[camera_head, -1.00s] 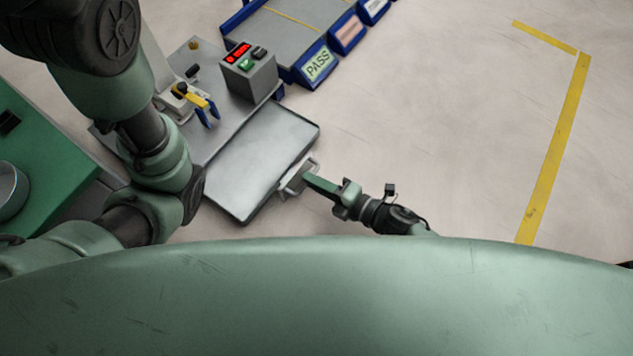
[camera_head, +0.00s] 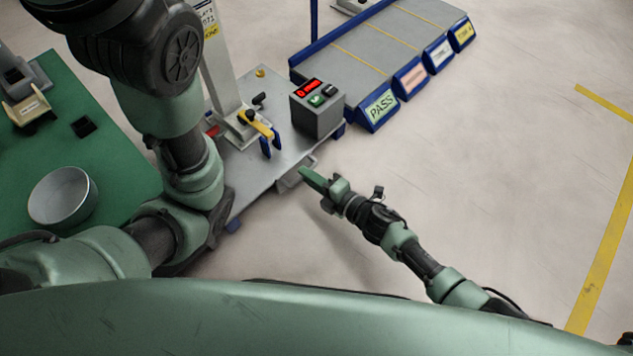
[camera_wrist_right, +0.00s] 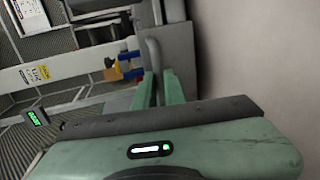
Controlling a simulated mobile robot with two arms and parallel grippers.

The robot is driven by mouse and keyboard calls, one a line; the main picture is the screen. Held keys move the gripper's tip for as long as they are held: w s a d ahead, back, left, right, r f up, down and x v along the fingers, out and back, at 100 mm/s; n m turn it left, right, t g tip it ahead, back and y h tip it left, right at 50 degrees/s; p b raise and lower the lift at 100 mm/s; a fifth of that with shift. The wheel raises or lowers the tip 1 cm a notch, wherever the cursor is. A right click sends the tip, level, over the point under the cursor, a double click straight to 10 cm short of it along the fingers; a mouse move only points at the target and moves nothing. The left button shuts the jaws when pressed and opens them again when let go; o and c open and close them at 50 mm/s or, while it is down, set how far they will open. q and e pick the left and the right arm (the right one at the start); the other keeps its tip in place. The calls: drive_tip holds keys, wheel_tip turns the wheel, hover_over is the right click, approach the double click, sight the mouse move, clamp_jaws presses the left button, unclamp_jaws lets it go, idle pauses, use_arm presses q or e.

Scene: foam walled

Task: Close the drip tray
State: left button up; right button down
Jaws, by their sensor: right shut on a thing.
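The drip tray's front handle (camera_head: 291,180) shows at the front edge of the grey station plate (camera_head: 262,165) in the head view. The tray's wide flat pan is no longer visible, being under the plate. My right gripper (camera_head: 306,175) is at the handle, coming from the lower right. In the right wrist view, its two green fingers (camera_wrist_right: 158,88) are on either side of the grey handle bar (camera_wrist_right: 153,55), shut on it. My left arm crosses the left of the head view, but its gripper is not visible.
On the plate stand a grey box with a red display (camera_head: 317,108) and a fixture with a yellow lever (camera_head: 257,124). A blue-edged rack with a PASS label (camera_head: 381,107) is behind. A green table (camera_head: 75,150) with a round metal bowl (camera_head: 62,196) is left. Floor at right is clear.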

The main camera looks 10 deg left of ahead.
drive_tip(key=shift+w+a, duration=0.1)
drive_tip(key=shift+w, duration=0.05)
drive_tip(key=c, duration=1.5)
unclamp_jaws()
drive_tip(key=shift+a, duration=0.1)
drive_tip(key=p+v, duration=0.4)
drive_tip(key=v, duration=0.3)
drive_tip(key=shift+s+d, duration=0.25)
drive_tip(key=shift+d, duration=0.1)
drive_tip(key=shift+r, duration=0.15)
